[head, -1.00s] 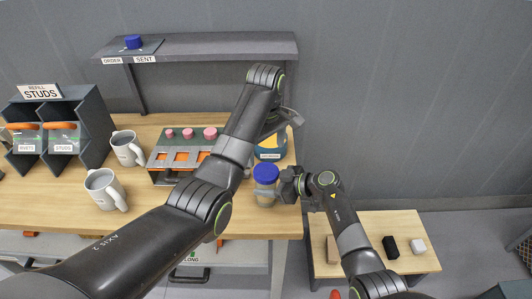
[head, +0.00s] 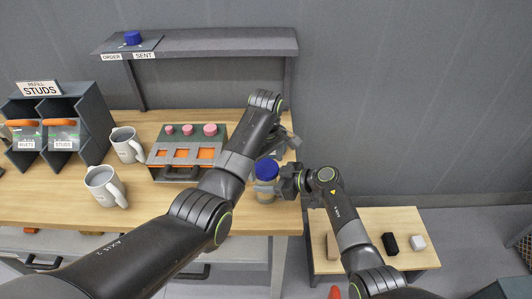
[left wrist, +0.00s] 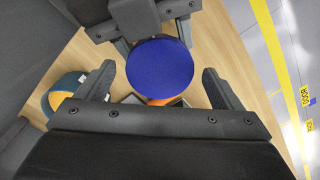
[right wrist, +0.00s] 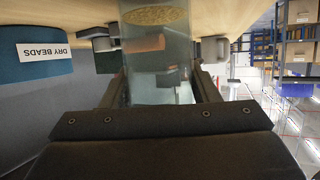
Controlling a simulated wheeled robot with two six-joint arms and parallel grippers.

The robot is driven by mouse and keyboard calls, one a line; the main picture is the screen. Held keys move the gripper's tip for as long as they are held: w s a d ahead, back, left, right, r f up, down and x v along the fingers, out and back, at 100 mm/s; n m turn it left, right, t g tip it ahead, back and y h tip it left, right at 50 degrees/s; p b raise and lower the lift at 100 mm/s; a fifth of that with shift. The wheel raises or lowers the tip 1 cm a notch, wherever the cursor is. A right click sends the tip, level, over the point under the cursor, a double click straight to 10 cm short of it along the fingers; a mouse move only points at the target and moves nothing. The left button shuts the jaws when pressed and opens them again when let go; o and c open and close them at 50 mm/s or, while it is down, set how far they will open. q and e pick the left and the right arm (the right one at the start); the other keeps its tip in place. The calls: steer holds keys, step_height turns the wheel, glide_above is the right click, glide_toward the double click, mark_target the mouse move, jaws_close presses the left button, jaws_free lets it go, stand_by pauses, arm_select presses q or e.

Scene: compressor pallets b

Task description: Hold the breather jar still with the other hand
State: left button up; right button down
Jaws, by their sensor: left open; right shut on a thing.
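The breather jar (head: 265,195) is a clear jar with a blue lid (head: 267,170), upright near the bench's right end. My right gripper (head: 290,183) is shut on the jar's body from the right. The right wrist view shows the clear wall (right wrist: 155,80) between its fingers, with grainy beads (right wrist: 155,15) inside. My left gripper (head: 280,143) is open above the jar. In the left wrist view the round lid (left wrist: 160,66) shows ahead of its spread fingers (left wrist: 160,85), one to each side and apart from it.
A blue tub labelled DRY BEADS (right wrist: 45,85) stands beside the jar, mostly hidden by my left arm in the head view. A rack with pink knobs (head: 187,150), two grey mugs (head: 104,187) and the studs bins (head: 60,125) are left. A low table (head: 385,225) stands right.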

arm_select(q)
steer(key=shift+f, duration=0.35)
steer(key=shift+c, duration=0.5)
steer(key=c, duration=0.9)
steer(key=shift+m, duration=1.6)
steer(key=shift+c, duration=0.2)
steer(key=o, duration=1.1)
steer(key=shift+r, duration=2.3)
